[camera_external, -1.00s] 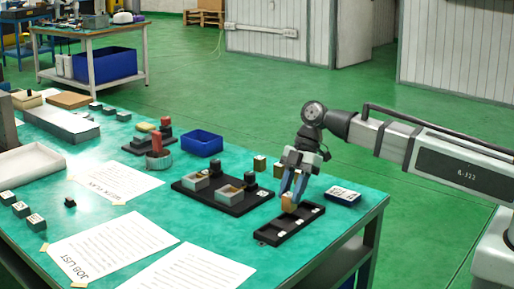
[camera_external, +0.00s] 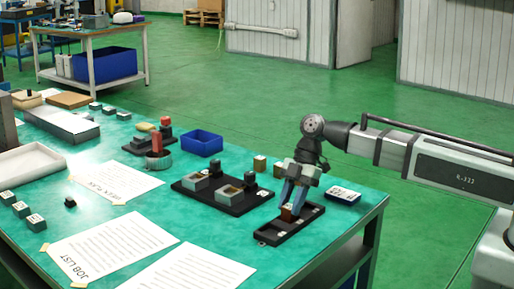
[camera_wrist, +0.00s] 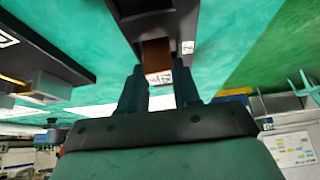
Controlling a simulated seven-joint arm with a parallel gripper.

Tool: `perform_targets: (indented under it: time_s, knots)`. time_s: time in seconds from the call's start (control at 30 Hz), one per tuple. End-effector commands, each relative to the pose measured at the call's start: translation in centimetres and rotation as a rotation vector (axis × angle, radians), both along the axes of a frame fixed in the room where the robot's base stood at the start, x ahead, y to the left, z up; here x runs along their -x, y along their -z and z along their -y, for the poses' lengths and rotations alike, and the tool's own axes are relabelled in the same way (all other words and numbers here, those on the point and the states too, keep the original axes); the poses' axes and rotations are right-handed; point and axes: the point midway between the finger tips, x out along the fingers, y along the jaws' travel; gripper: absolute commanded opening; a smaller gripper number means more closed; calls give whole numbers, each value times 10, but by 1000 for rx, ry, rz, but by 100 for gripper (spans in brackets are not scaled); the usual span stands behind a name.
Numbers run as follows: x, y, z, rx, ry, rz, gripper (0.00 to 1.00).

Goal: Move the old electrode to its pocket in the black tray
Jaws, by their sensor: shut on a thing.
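My gripper (camera_external: 291,211) points down over the black tray (camera_external: 268,238) near the right front of the green table. It is shut on the old electrode (camera_external: 287,215), a small copper-brown block. The electrode is low, at the tray; I cannot tell whether it touches a pocket floor. In the wrist view the brown electrode (camera_wrist: 156,53) shows just beyond my fingertips (camera_wrist: 160,88), with a white label at its near end. The dark tray (camera_wrist: 186,30) extends around and beyond it. The fingers partly hide the pocket in the external view.
A black fixture plate (camera_external: 229,208) with two open boxes stands left of the tray. A small brown block (camera_external: 260,163) is behind, and a dark labelled case (camera_external: 343,195) lies to the right. A blue bin (camera_external: 202,143) stands farther back. Papers (camera_external: 105,240) cover the front left.

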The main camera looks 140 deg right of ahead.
Motion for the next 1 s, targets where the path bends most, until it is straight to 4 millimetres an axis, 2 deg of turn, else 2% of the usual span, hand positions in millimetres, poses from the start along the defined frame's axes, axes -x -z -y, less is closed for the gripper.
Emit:
perform_targets:
  time_s: [0.67, 0.7, 1.0]
  knots:
    - [0, 4, 0, 0, 0, 1, 0]
    - [0, 4, 0, 0, 0, 1, 36]
    - [0, 4, 0, 0, 0, 0, 61]
